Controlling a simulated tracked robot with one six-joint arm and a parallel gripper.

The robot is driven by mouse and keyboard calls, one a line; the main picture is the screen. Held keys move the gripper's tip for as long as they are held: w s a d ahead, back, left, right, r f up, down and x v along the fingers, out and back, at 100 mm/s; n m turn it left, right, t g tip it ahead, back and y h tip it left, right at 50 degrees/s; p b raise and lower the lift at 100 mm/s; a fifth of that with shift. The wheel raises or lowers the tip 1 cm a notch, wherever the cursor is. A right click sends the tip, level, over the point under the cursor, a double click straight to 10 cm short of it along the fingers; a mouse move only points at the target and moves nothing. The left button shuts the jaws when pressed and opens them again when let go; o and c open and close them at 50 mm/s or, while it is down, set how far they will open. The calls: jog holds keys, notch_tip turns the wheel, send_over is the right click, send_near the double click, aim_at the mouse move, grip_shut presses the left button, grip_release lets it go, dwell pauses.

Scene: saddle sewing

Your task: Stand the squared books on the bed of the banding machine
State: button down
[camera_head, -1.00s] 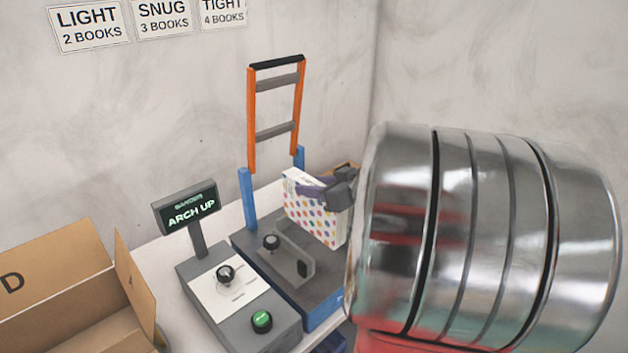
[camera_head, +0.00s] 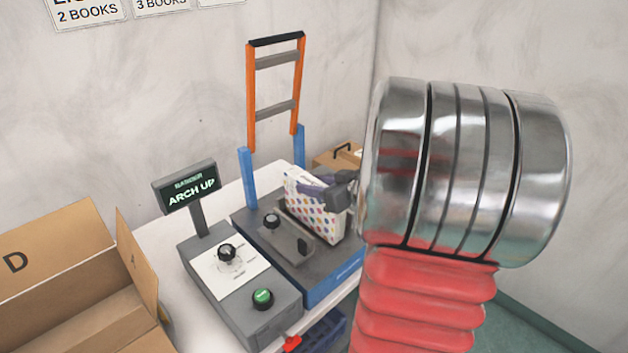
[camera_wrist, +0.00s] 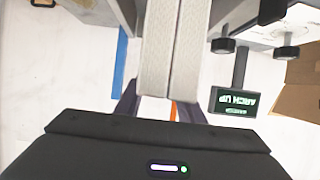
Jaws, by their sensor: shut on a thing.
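My gripper (camera_head: 333,190) is shut on the squared books (camera_head: 305,205), which have a white cover with coloured dots. The books stand upright in the jaws over the bed (camera_head: 325,262) of the banding machine, behind a low grey stop with a black knob (camera_head: 271,221). I cannot tell whether their lower edge touches the bed. In the wrist view two pale page blocks (camera_wrist: 158,50) show side by side between the fingers, with a thin dark line between them. The orange arch (camera_head: 251,95) is raised, and the display (camera_head: 187,188) reads ARCH UP.
A control box with a dial (camera_head: 227,252) and green button (camera_head: 263,298) stands left of the bed. An open carton marked D (camera_head: 60,265) is at far left. A small brown box (camera_head: 325,160) sits behind the books. A blue bin (camera_head: 325,333) is below the table.

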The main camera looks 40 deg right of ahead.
jog(key=shift+f, duration=0.1)
dwell(0.3)
jog(key=c, duration=1.5)
grip_release()
jog(key=o, duration=0.4)
jog(key=shift+f, duration=0.1)
jog(key=v, duration=1.4)
jog(key=shift+w, duration=0.1)
